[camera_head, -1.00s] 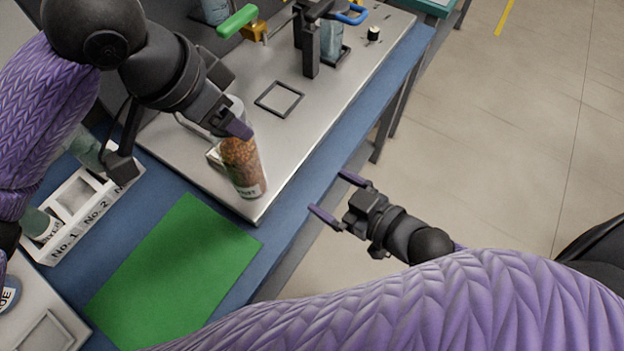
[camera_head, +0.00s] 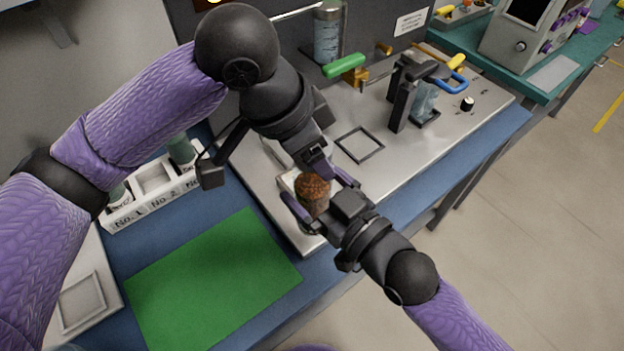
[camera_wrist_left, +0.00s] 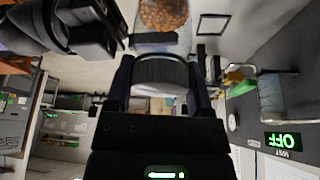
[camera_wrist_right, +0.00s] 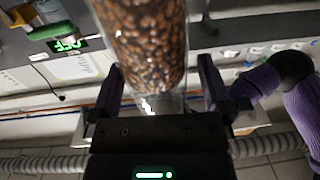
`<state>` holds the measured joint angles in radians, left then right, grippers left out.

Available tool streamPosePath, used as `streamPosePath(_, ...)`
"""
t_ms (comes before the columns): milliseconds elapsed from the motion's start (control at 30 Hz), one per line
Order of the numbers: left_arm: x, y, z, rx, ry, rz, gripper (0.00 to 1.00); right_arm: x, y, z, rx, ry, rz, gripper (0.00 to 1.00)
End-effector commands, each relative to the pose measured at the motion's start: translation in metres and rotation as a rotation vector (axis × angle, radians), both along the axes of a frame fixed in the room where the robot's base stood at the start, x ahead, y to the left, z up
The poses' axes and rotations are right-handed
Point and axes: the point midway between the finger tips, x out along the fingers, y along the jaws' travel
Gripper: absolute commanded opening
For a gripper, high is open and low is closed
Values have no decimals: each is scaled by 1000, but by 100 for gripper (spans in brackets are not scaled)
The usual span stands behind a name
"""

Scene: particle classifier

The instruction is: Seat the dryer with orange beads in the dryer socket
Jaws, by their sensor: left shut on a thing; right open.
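The dryer with orange beads (camera_head: 313,192) is a clear cylinder near the steel plate's front corner. My right gripper (camera_head: 317,188) is open, one finger on each side of the bead-filled body, also seen in the right wrist view (camera_wrist_right: 140,45). I cannot tell whether its fingers touch it. An empty black square frame (camera_head: 359,145), apparently the dryer socket, lies farther back on the plate. The dryer's lower end is partly hidden.
A clamp (camera_head: 405,92) and a clear container (camera_head: 424,98) stand right of the square frame. A green-handled valve (camera_head: 345,65) is behind. A white numbered rack (camera_head: 150,200) and green mat (camera_head: 213,280) lie left. The plate's right front is clear.

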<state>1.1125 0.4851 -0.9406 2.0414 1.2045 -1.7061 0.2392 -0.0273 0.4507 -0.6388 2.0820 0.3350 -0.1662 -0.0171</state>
Motion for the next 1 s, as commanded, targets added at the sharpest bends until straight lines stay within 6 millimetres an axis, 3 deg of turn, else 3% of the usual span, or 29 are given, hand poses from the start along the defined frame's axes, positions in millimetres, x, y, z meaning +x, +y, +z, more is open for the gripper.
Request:
streamPosePath(367, 0, 0, 0, -1, 0, 0, 0, 7, 7, 0, 0, 0, 1, 98)
streamPosePath(833, 1, -1, 1, -4, -5, 1, 0, 5, 8, 1, 4, -1, 4, 0)
streamPosePath(867, 1, -1, 1, -5, -6, 1, 72, 5, 8, 1, 5, -2, 5, 0)
streamPosePath(1000, 1, 0, 1, -2, -4, 1, 100, 6, 8, 1, 3, -2, 3, 0)
